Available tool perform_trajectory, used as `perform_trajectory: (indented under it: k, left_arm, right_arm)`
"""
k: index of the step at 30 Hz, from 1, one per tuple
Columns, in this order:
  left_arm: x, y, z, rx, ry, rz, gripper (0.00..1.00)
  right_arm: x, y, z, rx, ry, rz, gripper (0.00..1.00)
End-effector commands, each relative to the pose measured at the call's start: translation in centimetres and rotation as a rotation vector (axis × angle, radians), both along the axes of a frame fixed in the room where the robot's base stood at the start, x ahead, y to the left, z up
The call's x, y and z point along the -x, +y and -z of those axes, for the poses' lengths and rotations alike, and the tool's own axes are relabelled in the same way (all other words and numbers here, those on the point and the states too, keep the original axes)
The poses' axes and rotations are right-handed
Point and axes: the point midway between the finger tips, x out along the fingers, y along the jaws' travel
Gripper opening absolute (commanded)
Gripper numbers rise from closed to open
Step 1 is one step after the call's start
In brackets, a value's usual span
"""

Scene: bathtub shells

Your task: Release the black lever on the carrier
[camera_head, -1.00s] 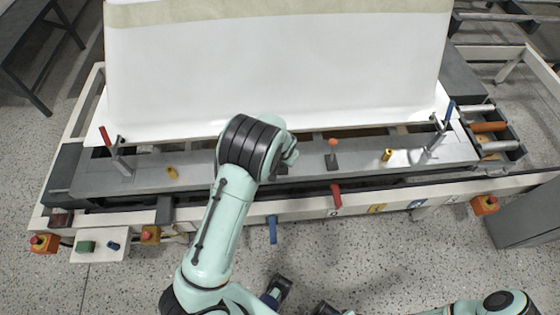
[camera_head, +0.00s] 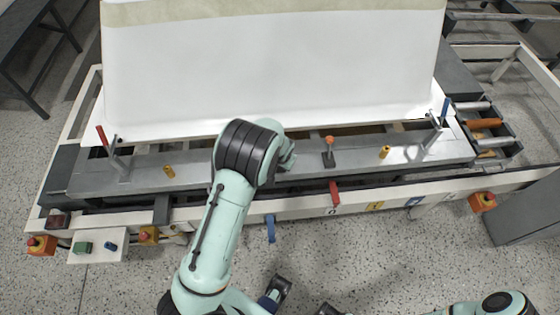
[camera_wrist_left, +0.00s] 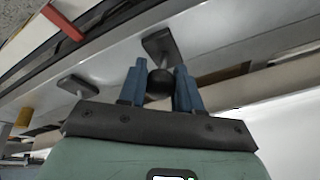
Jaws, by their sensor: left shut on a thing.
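The black lever's round knob (camera_wrist_left: 159,84) sits between the blue fingers of my left gripper (camera_wrist_left: 160,82) in the left wrist view. The fingers are shut on it. The lever's dark base plate (camera_wrist_left: 162,44) lies just beyond, on the grey carrier beam. In the head view my left arm hides the gripper and most of the black lever. The grey carrier (camera_head: 215,165) runs across the frame under the white shell. A lever with an orange knob (camera_head: 329,140) stands on it, just right of my arm. My right gripper cannot be made out; only part of the right arm shows.
The white tub shell (camera_head: 270,75) stands upright behind the carrier. A red-handled clamp (camera_head: 103,136) and a blue-handled clamp (camera_head: 446,107) stand near its ends. Yellow posts (camera_head: 385,152) rise from the beam. A red handle (camera_head: 335,192) and a blue handle (camera_head: 270,228) are on the front.

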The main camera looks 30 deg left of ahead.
Motion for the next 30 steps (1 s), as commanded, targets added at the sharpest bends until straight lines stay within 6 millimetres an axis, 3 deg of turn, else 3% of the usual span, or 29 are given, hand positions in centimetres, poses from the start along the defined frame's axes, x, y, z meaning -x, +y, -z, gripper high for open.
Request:
perform_trajectory:
  k: [1,3,14,30]
  left_arm:
    - [0.4,-0.4,0.5,0.005,0.014,0.004,0.43]
    - [0.3,-0.4,0.4,0.004,0.013,0.004,0.57]
    - [0.2,-0.3,-0.5,0.001,0.002,0.003,0.57]
    - [3.3,-2.4,-10.6,0.004,0.005,0.006,0.57]
  right_arm:
    - [0.0,0.0,0.0,0.000,0.000,0.000,0.43]
    - [0.0,0.0,0.0,0.000,0.000,0.000,0.43]
    - [0.0,0.0,-0.1,0.000,0.000,0.000,0.43]
    - [-0.7,0.0,-2.0,0.000,-0.008,-0.001,0.43]
